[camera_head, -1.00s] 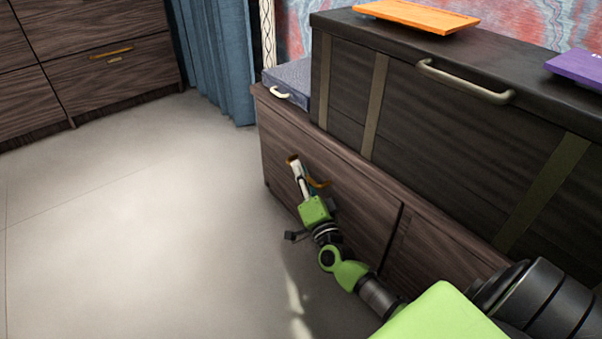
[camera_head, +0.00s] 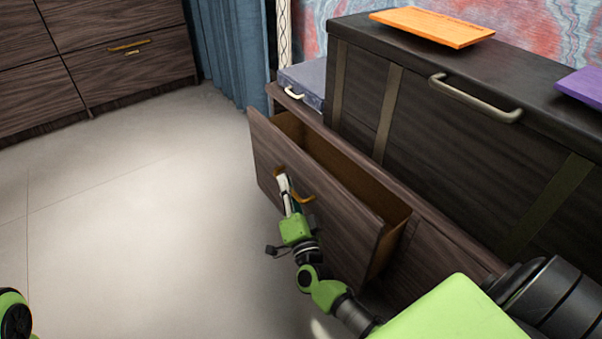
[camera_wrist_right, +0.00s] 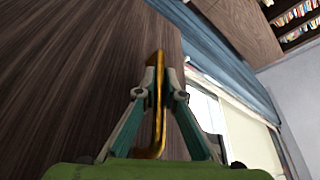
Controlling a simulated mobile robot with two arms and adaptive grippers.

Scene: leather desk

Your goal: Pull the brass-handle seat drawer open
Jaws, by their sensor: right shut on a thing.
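The seat drawer (camera_head: 325,225) is a dark wood drawer in the low bench. In the head view it stands pulled out, and its light brown inside shows behind the front panel. The inside looks empty where it shows. My right gripper (camera_head: 284,186) is at the drawer front, shut on the brass handle (camera_head: 304,197). In the right wrist view the gripper's two fingers (camera_wrist_right: 158,95) close on the brass handle (camera_wrist_right: 155,133) from both sides, beside the wood front. My left gripper is out of view; only a green piece of my left arm shows at the lower left.
A dark chest (camera_head: 455,135) with a metal handle stands on the bench. An orange board (camera_head: 432,27) and a purple board (camera_head: 583,87) lie on the chest. Wooden cabinets (camera_head: 120,60) stand far left. The floor (camera_head: 140,220) before the drawer is clear.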

